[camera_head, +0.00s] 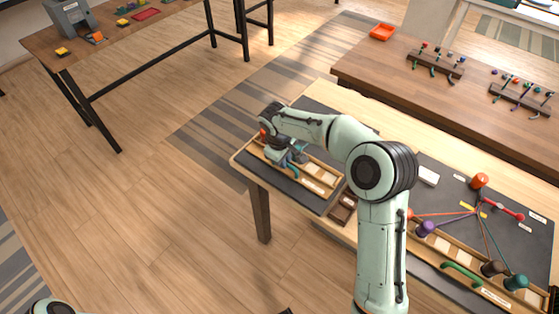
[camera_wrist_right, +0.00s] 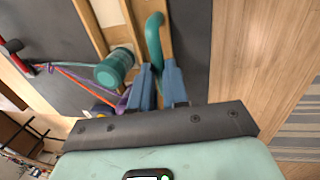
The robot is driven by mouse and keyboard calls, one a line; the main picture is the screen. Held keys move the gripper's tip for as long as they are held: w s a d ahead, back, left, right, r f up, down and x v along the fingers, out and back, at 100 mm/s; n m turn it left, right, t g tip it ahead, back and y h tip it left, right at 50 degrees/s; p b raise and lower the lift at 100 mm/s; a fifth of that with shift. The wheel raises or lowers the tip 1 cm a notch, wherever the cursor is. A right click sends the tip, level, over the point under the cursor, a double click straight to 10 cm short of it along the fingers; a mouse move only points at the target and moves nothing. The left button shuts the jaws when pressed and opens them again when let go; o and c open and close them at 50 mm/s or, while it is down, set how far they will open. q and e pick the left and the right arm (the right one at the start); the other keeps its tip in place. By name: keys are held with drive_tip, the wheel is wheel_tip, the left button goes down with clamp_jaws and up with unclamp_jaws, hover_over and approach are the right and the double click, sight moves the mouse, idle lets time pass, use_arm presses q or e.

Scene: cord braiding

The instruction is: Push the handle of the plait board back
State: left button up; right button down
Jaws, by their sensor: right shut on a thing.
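The near plait board (camera_head: 241,157) is a dark board with wooden rails on the table, partly covered by my right arm. Its handle (camera_head: 293,172) is a teal-green curved bar, which also shows upright in the right wrist view (camera_wrist_right: 154,35). My right gripper (camera_head: 289,157) is over this board; its blue fingers (camera_wrist_right: 158,88) are shut on the lower end of the handle. A teal bobbin (camera_wrist_right: 115,67) stands just left of the fingers, with a purple one lower beside it. Coloured cords run left from them. My left gripper is out of view.
A second board (camera_head: 440,170) with a green handle (camera_head: 462,273), bobbins and a red lever lies to the right. Small brown boxes (camera_head: 342,208) sit between the boards. A brown table (camera_head: 400,75) with peg racks stands behind. Open floor lies at left.

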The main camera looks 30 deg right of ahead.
drive_tip(key=shift+w+d, duration=0.1)
drive_tip(key=shift+d, duration=0.15)
drive_tip(key=c, duration=1.1)
unclamp_jaws()
drive_tip(key=shift+r, duration=0.15)
drive_tip(key=r, duration=0.4)
drive_tip(key=a+r+p, duration=0.1)
drive_tip(key=r, duration=0.3)
drive_tip(key=s+a+r, duration=0.1)
drive_tip(key=r, duration=0.4)
drive_tip(key=shift+a, duration=0.2)
drive_tip(key=shift+f, duration=0.1)
